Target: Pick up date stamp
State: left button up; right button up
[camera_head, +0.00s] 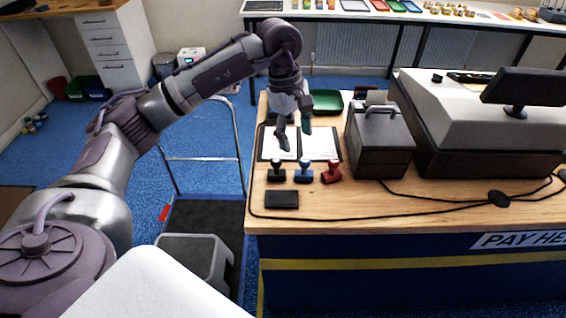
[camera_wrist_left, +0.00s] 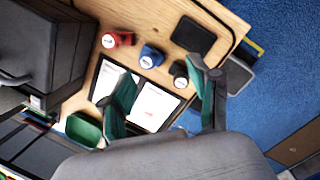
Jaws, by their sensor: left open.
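Three stamps stand in a row on the wooden counter: a black one (camera_head: 277,171), a blue one (camera_head: 303,172) and a red one (camera_head: 331,173). I cannot tell which is the date stamp. My left gripper (camera_head: 295,138) is open and empty, pointing down above the open book, just behind the black and blue stamps. In the left wrist view the gripper (camera_wrist_left: 163,72) frames the book between its fingers. The black stamp (camera_wrist_left: 180,75) is close to one fingertip; the blue (camera_wrist_left: 151,57) and red (camera_wrist_left: 117,40) stamps lie beyond. My right gripper is out of view.
The open book (camera_head: 320,145) lies behind the stamps. A flat black pad (camera_head: 282,199) lies in front of them. A dark grey box (camera_head: 380,148) and a cash register (camera_head: 459,135) stand to the right. A black cable (camera_head: 420,208) crosses the front. A green tray (camera_head: 326,97) sits behind.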

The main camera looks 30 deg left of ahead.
pick_arm(q)
jog(key=r+y, duration=0.2)
send_over(276, 159)
notch_tip(276, 159, down, 8)
jog(key=shift+s+p, duration=0.1)
jog(key=shift+p, duration=0.95)
jog(key=shift+f, duration=0.25)
jog(key=shift+f+p, duration=0.25)
jog(key=shift+p, duration=0.1)
notch_tip(276, 159, down, 4)
jog(key=shift+r+p, duration=0.2)
jog(key=shift+p, duration=0.8)
jog(key=shift+f, duration=0.6)
